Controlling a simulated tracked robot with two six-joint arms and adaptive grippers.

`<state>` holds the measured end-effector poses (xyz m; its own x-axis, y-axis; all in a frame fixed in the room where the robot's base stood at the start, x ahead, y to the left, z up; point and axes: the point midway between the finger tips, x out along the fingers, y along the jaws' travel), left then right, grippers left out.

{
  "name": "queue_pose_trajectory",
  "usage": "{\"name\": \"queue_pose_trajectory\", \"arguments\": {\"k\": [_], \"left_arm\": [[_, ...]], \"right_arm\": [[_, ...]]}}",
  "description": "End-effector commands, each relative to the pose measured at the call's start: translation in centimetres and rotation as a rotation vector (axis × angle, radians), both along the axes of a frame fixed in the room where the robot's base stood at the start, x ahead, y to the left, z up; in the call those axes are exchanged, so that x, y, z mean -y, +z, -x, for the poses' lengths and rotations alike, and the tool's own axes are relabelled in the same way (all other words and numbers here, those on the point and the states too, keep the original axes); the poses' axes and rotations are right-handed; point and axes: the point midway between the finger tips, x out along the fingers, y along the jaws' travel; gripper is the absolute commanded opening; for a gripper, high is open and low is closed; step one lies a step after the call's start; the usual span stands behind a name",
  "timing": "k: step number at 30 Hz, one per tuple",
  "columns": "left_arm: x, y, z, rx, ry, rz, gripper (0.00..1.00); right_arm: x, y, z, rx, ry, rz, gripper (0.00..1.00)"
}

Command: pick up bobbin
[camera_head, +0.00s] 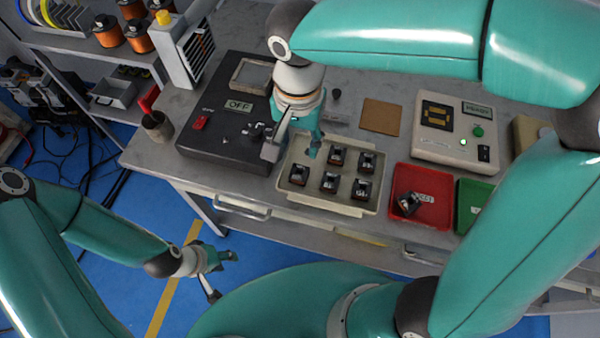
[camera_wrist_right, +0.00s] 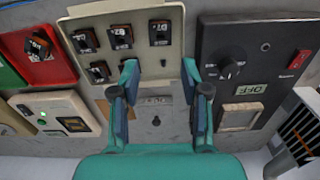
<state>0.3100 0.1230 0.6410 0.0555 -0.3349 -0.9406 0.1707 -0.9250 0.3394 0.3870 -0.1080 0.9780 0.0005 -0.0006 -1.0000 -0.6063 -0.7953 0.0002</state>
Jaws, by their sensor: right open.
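Several small dark bobbins with printed labels stand in a beige tray (camera_head: 352,210) on the bench; one bobbin (camera_head: 337,157) is in the back row and another bobbin (camera_head: 299,175) at the front left. In the right wrist view the bobbins, such as one bobbin (camera_wrist_right: 160,33), are at the upper left in the tray (camera_wrist_right: 178,20). Another bobbin (camera_head: 408,203) lies tilted in the red bin (camera_head: 432,218). My right gripper (camera_head: 292,150) is open and empty above the tray's left end; it also shows in the right wrist view (camera_wrist_right: 160,82). My left gripper (camera_head: 215,276) is open and empty, low before the bench.
A dark winder (camera_head: 215,158) with an "OFF" display stands left of the tray. A tester (camera_head: 445,150) reading "READY" and a green bin (camera_head: 469,200) are to the right. A brown pad (camera_head: 381,116) lies behind the tray. A cup (camera_head: 157,125) stands at the left edge.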

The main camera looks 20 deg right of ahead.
Motion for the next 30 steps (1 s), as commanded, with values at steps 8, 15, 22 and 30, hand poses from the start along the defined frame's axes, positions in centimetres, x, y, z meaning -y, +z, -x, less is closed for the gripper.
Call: {"name": "queue_pose_trajectory", "arguments": {"k": [8, 15, 22, 30], "left_arm": [[0.0, -0.4, 0.0, 0.0, 0.0, 0.0, 0.4], [0.0, -0.4, 0.0, 0.0, 0.0, 0.0, 0.4], [0.0, 0.1, 0.0, 0.0, 0.0, 0.0, 0.4], [0.0, 0.0, 0.0, 0.0, 0.0, 0.0, 0.4]], "right_arm": [[-0.1, -5.8, 0.0, -0.005, 0.004, 0.001, 0.46], [-0.1, -7.5, 0.0, -0.001, 0.005, 0.0, 0.46], [0.1, -10.1, 0.0, -0.007, 0.004, 0.001, 0.46], [0.0, -12.5, -0.1, -0.001, 0.006, -0.001, 0.46]]}}
